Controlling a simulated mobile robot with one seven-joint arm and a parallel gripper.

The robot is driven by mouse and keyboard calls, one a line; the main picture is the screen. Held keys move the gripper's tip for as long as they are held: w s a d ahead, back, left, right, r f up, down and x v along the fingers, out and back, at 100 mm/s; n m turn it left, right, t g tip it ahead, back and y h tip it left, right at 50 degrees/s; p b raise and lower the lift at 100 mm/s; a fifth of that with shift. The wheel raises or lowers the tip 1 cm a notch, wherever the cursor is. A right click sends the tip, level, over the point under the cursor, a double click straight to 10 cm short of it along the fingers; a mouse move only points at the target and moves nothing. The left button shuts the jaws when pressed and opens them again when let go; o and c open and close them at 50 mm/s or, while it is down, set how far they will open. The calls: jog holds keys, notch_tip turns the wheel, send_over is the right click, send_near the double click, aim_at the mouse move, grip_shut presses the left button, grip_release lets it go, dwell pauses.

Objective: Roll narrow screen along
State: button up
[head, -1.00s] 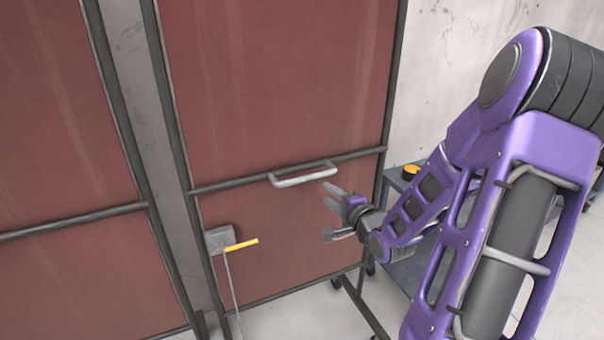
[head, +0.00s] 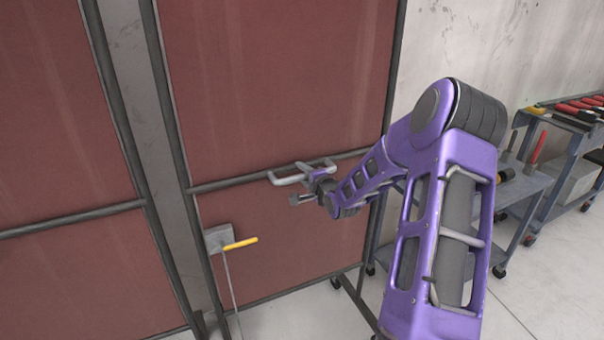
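The narrow screen (head: 280,85) is a dark red panel in a grey metal frame on a wheeled stand. A light grey bar handle (head: 283,181) is fixed on its middle rail. My gripper (head: 302,182) is at the right part of this handle. Its fingers look apart, one overlapping the handle and one lower down in front of the red panel. I cannot tell whether a finger touches the bar. A grey box with a yellow lever (head: 240,243) is on the screen's lower left edge.
Another red screen (head: 60,100) stands at the left, beyond a grey post (head: 146,100). Grey tool carts (head: 525,185) with tools stand at the right by the wall. Some pale floor (head: 300,315) is clear below the screen.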

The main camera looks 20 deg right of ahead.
jog(key=shift+w, duration=0.1)
grip_shut()
dwell(1.4)
